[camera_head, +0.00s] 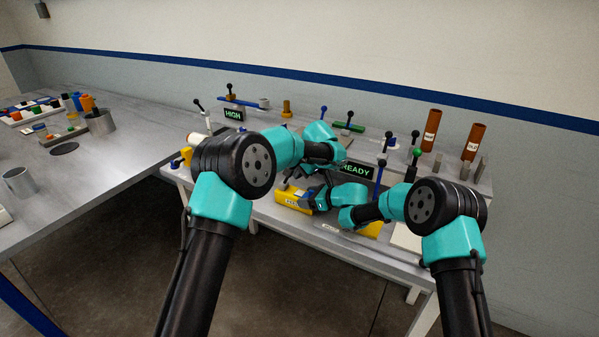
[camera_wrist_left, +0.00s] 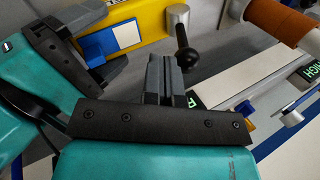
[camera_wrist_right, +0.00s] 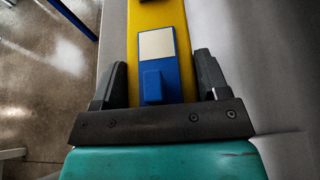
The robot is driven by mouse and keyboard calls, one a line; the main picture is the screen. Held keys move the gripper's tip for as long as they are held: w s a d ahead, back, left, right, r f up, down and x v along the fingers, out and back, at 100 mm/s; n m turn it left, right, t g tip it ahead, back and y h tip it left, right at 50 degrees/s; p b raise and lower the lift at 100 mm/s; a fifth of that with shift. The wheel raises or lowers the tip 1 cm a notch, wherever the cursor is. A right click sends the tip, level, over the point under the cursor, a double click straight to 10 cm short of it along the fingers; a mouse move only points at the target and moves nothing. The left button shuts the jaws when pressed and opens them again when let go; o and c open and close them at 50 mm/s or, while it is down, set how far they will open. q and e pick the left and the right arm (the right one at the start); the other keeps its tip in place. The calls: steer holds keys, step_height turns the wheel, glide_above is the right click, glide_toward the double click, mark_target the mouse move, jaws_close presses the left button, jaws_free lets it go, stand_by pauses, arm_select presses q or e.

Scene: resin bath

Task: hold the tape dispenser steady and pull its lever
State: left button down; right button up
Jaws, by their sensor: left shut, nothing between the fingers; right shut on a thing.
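The tape dispenser (camera_head: 294,193) is a yellow block with a blue part, at the front of the middle bench. In the right wrist view, its yellow body (camera_wrist_right: 148,14) and blue part (camera_wrist_right: 158,70) lie between the fingers of my right gripper (camera_wrist_right: 160,88), which is shut on it. My right gripper also shows in the head view (camera_head: 312,197). In the left wrist view, a lever with a black ball knob (camera_wrist_left: 188,56) stands beside the yellow body. My left gripper (camera_wrist_left: 161,65) is shut and empty, its fingertips close to the knob; I cannot tell whether they touch.
A HIGH sign (camera_head: 234,114) and a READY sign (camera_head: 357,171) stand on the bench. Several levers and two brown cylinders (camera_head: 431,132) line the back shelf. A second yellow block (camera_head: 369,230) sits right of the dispenser. The left table holds cups and small coloured parts.

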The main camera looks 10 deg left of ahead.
arm_select(q)
steer(key=shift+w+a+r+g+h, duration=0.2)
steer(key=shift+a+r+g+h, duration=0.15)
steer(key=shift+a+h, duration=0.2)
stand_by(0.4)
steer(key=shift+w+a+r+g+h, duration=0.15)
steer(key=shift+a+r+h, duration=0.1)
steer(key=shift+a+h, duration=0.25)
steer(key=shift+w+a+r+g+h, duration=0.15)
steer(key=shift+a+r+h, duration=0.15)
steer(key=shift+h, duration=0.25)
steer(key=a+h, duration=0.2)
steer(key=w+a+g+h, duration=0.1)
steer(key=shift+w+a+r+h, duration=0.1)
steer(key=shift+a+r+h, duration=0.1)
steer(key=shift+r+h, duration=0.1)
steer(key=shift+w+a+f, duration=0.1)
steer(key=shift+w+a, duration=0.1)
steer(key=shift+a, duration=0.45)
steer(key=shift+w+a, duration=0.2)
steer(key=shift+a, duration=0.55)
